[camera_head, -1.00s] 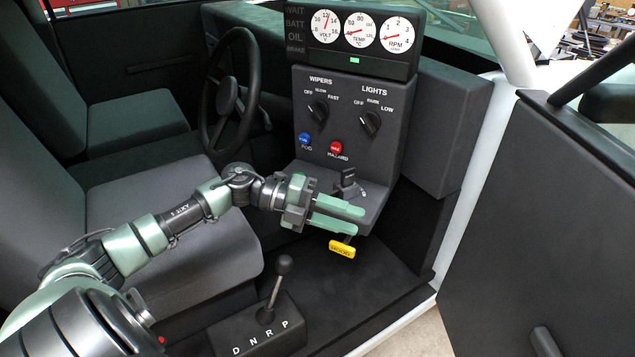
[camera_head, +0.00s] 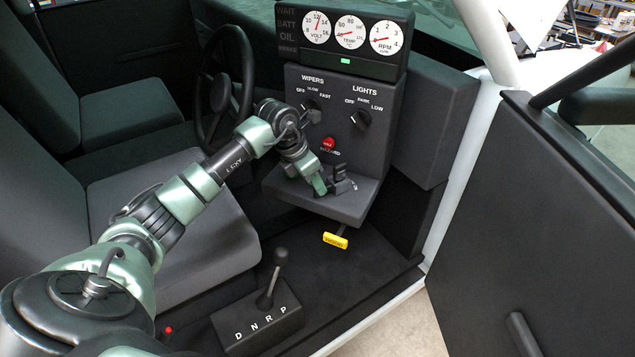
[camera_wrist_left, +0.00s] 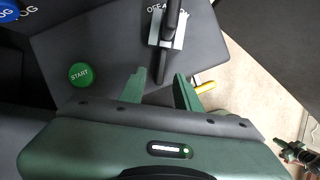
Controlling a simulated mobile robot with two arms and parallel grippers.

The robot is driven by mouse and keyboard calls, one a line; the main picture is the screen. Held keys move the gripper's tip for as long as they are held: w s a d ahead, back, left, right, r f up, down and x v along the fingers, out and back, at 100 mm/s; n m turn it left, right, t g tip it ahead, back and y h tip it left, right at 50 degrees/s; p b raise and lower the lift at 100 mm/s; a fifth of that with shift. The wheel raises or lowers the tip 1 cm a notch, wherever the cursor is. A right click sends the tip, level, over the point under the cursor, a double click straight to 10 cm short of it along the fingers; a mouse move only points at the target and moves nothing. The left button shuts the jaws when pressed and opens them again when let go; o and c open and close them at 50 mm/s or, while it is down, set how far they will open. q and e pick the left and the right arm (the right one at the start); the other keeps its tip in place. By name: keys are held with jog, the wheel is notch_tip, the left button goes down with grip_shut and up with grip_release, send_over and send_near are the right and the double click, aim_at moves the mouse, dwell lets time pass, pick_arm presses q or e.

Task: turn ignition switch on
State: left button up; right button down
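The ignition switch (camera_head: 340,174) is a dark lever on a light plate, on the shelf below the dashboard panel. In the left wrist view the switch (camera_wrist_left: 167,42) shows its black lever and part of an "OFF" label. My left gripper (camera_head: 322,187) is over the shelf, just left of the switch, pointing down. In the left wrist view the gripper (camera_wrist_left: 159,84) has its two green fingers apart, with the lever's near end between or just beyond their tips. I cannot tell whether they touch it.
A green START button (camera_wrist_left: 80,75) sits left of the switch. A red hazard knob (camera_head: 327,143), the wipers knob (camera_head: 311,111) and lights knob (camera_head: 360,120) are on the panel above. A yellow hood pull (camera_head: 335,240) hangs below; a gear lever (camera_head: 272,280) stands in front.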

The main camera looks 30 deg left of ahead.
pick_arm(q)
jog(key=shift+x, duration=1.3)
grip_shut()
dwell(0.5)
